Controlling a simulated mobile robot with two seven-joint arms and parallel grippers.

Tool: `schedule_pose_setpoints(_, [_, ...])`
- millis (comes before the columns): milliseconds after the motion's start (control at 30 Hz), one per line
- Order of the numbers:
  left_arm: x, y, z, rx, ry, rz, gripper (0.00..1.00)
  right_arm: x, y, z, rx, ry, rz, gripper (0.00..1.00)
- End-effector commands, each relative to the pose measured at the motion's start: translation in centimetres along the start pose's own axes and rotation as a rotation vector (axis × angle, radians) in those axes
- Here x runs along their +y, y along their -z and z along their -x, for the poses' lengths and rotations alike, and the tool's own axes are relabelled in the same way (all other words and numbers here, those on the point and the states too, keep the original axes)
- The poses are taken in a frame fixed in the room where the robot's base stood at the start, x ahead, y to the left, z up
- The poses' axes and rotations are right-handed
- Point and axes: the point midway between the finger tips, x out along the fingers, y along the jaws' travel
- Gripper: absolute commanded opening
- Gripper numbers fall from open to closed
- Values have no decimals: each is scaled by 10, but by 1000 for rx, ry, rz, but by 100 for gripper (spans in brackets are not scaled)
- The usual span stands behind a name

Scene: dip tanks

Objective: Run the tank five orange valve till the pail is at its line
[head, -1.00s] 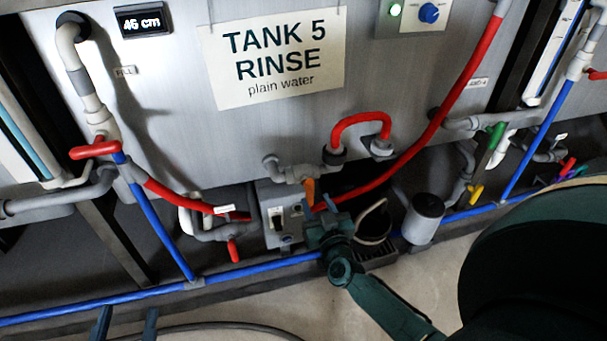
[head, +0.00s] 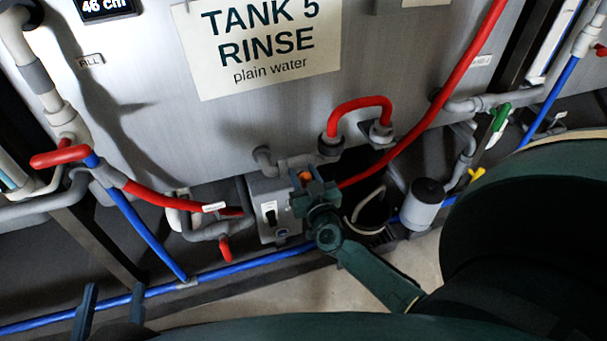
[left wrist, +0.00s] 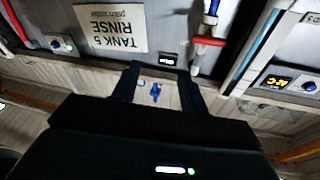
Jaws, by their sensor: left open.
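The orange valve handle (head: 304,176) sits below the Tank 5 sign (head: 257,45), mostly covered by my right gripper (head: 312,190). The right gripper's fingers are at the handle; I cannot tell whether they grip it. The dark pail (head: 374,212), with a pale bail handle, stands just right of that gripper, partly hidden by it. Its line and water level cannot be made out. My left gripper (head: 111,303) is low at the left in the head view, away from the valve. In the left wrist view, the left gripper (left wrist: 157,82) is open and empty.
A grey switch box (head: 266,212) is left of the valve. A grey canister (head: 424,203) stands right of the pail. Red hoses (head: 452,85), blue pipes (head: 143,235) and a red-handled valve (head: 60,157) surround the area. My own arm covers the lower right.

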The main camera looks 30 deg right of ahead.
Motion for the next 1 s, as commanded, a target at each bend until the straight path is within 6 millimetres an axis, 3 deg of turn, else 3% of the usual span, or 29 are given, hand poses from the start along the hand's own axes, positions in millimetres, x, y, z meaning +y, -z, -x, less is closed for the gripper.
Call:
schedule_pose_setpoints(400, [0,0,-1,3,-2,-4,44,0,0,0,0,0,0,1])
schedule_pose_setpoints(867, [-3,9,-2,-12,0,-38,44,-3,4,0,-2,0,101,0])
schedule_pose_setpoints(1000, [-10,1,2,-142,27,2,44,-5,5,0,-3,0,199,0])
